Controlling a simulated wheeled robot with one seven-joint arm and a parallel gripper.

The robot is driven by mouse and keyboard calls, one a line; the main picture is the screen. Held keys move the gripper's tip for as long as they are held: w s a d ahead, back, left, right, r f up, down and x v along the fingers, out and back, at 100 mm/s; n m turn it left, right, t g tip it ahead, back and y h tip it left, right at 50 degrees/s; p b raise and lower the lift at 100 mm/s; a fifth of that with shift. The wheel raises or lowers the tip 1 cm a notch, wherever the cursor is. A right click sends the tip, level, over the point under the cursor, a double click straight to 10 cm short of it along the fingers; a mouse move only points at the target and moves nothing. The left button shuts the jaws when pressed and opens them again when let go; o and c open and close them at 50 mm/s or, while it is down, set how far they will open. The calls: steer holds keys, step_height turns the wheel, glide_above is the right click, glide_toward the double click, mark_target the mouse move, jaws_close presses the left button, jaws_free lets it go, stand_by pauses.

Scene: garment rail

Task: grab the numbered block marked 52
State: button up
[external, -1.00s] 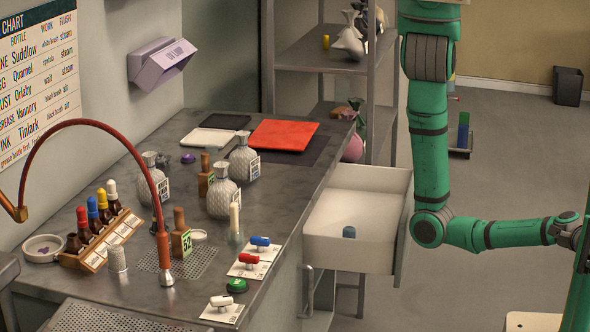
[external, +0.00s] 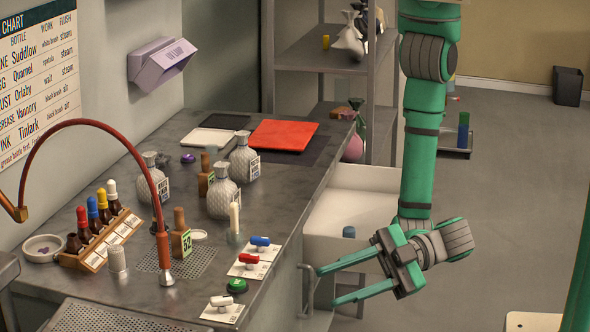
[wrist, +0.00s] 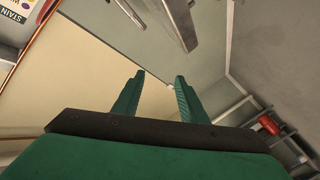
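The block marked 52 (external: 180,222) is a brown upright piece with a knob-like top and a yellow-green number label. It stands on the perforated plate in the counter, just right of the red hose's end, in the external view. My gripper (external: 328,285) is open and empty, off the counter's right side in front of the open drawer, its fingers pointing left. The block is well to the left of it. In the wrist view my gripper (wrist: 160,76) shows two green fingers apart with nothing between them; the block does not show there.
A similar brown piece (external: 205,178) stands farther back among grey patterned bottles (external: 222,199). A candle-like stick in glass (external: 234,222) and cards with valve handles (external: 254,261) lie between the block and my gripper. The red hose (external: 90,124) arches over the left side. The drawer (external: 378,180) stands open.

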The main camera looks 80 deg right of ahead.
steer(key=w+d+r+m+t+h, duration=0.1)
steer(key=w+d+m+h, duration=0.25)
steer(key=w, duration=0.45)
steer(key=w+d+r+m+t+h, duration=0.1)
steer(key=w+d+m+h, duration=0.2)
steer(key=w, duration=0.6)
steer(key=m+g+h, duration=0.2)
steer(key=m+h, duration=0.3)
steer(key=m, duration=0.5)
glide_toward(180, 232)
steer(key=w+d+r, duration=0.1)
steer(key=w+r, duration=0.1)
steer(key=w, duration=0.1)
steer(key=shift+x, duration=5.4)
steer(key=shift+w+r, duration=0.1)
steer(key=shift+r, duration=0.05)
jaws_close()
